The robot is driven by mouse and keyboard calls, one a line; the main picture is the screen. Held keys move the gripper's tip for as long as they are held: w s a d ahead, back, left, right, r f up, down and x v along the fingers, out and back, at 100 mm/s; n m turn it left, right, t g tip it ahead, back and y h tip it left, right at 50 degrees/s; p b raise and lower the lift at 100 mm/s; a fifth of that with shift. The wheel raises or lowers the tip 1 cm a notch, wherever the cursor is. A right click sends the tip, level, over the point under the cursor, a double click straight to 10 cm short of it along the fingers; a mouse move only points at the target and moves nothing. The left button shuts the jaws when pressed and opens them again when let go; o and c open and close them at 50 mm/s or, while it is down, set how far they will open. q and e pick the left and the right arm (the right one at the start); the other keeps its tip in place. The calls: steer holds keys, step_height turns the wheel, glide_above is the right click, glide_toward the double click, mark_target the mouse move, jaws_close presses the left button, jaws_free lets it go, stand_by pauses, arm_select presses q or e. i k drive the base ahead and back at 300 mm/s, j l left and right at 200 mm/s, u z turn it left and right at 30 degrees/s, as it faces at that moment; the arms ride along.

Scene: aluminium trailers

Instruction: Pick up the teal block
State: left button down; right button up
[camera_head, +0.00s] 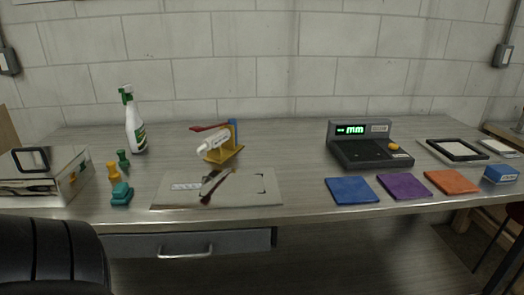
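A small teal block (122,193) sits on the metal table near its front edge, at the left of the head view. It looks stepped, with a narrower upper part. An orange-yellow piece (113,172) and a dark green piece (123,160) stand just behind it. Neither gripper is in view. A black rounded part, probably of my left arm, fills the lower left corner, below and left of the teal block.
A box (72,185) stands left of the block, and a spray bottle (135,125) behind it. A pale board (222,198) with a tool on it lies to its right. Coloured squares, including a blue one (351,190), and a grey device (365,150) are further right.

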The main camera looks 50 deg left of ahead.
mark_target(122, 192)
steer(key=u, duration=2.5)
steer(key=i+j, duration=0.1)
steer(key=j, duration=0.2)
steer(key=z, duration=0.05)
